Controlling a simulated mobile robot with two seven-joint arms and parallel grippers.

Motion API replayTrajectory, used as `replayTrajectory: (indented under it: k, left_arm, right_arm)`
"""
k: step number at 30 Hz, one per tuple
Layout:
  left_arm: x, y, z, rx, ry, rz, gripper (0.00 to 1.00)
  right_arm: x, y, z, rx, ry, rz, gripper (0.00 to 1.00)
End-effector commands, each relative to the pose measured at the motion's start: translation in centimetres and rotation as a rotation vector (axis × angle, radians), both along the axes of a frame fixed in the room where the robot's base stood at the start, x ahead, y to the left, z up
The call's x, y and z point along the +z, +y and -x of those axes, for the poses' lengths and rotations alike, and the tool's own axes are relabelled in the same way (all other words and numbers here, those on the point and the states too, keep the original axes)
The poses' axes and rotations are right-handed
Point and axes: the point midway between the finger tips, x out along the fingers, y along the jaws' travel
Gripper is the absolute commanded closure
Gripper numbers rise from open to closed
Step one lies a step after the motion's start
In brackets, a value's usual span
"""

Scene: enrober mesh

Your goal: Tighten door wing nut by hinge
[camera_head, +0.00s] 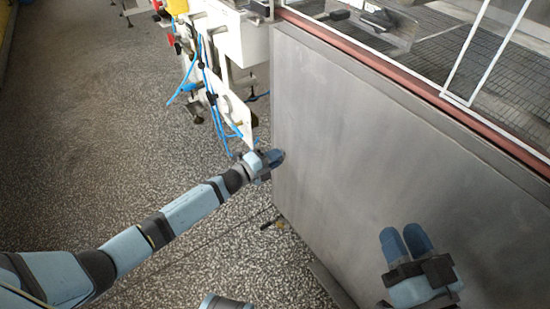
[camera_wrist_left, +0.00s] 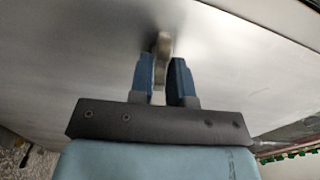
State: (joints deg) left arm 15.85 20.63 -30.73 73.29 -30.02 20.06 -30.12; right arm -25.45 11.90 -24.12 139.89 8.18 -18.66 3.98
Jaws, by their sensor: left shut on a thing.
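The wing nut (camera_wrist_left: 161,52) is a small pale metal piece standing on the grey metal door panel (camera_wrist_left: 90,65) in the left wrist view. My left gripper (camera_wrist_left: 161,75) is shut on it, with one blue finger on each side. In the head view my left gripper (camera_head: 277,157) is at the left edge of the steel panel (camera_head: 345,140), and the wing nut is hidden there. My right gripper (camera_head: 404,238) is in front of the panel at lower right, apart from the wing nut. Its two blue fingers are close together, and no object shows between them.
Machine parts with blue hoses (camera_head: 212,95) stand left of the panel. A reddish rail (camera_head: 400,85) runs along its top, with wire mesh (camera_head: 500,85) and a clear framed cover behind. A small dark object (camera_head: 271,223) lies on the speckled floor (camera_head: 110,130), which is otherwise open at left.

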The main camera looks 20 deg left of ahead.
Motion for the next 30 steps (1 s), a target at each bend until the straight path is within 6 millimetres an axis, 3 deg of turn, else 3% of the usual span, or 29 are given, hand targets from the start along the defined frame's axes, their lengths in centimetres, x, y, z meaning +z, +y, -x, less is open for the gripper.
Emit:
replayTrajectory:
  k: [30]
  left_arm:
    - [0.04, -0.11, -0.04, -0.001, -0.065, -0.080, 1.00]
  right_arm:
    - [-0.40, 0.05, -0.08, 0.006, 0.011, 0.010, 0.62]
